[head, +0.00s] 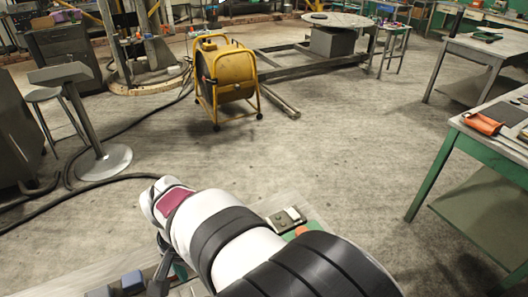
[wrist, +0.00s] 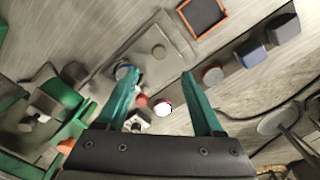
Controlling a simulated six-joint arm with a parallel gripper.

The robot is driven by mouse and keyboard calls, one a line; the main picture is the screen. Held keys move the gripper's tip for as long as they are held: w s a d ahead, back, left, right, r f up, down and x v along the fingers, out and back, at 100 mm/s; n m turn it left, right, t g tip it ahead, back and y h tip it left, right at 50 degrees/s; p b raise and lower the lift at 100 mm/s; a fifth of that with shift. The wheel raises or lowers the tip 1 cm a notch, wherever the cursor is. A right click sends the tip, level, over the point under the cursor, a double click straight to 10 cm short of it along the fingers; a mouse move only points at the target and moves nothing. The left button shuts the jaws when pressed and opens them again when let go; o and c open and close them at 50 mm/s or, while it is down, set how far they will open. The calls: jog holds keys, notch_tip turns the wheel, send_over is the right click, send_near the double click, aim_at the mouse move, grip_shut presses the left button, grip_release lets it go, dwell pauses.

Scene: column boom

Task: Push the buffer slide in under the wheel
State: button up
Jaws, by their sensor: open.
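My gripper (wrist: 159,78) is open in the wrist view, its two teal fingers apart with nothing clamped between them. In the head view my arm hides most of the gripper and bench work.
Blue and dark blocks (wrist: 250,53) and an orange-rimmed tray (wrist: 203,16) lie at upper right in the wrist view. Green parts (wrist: 60,93) stand at left. In the head view, a yellow fan (head: 224,72) stands on open floor, with a green-legged bench (head: 455,140) at right.

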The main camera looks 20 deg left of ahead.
notch_tip(320, 180, down, 11)
jog(key=shift+r, duration=0.15)
grip_shut()
dwell(1.4)
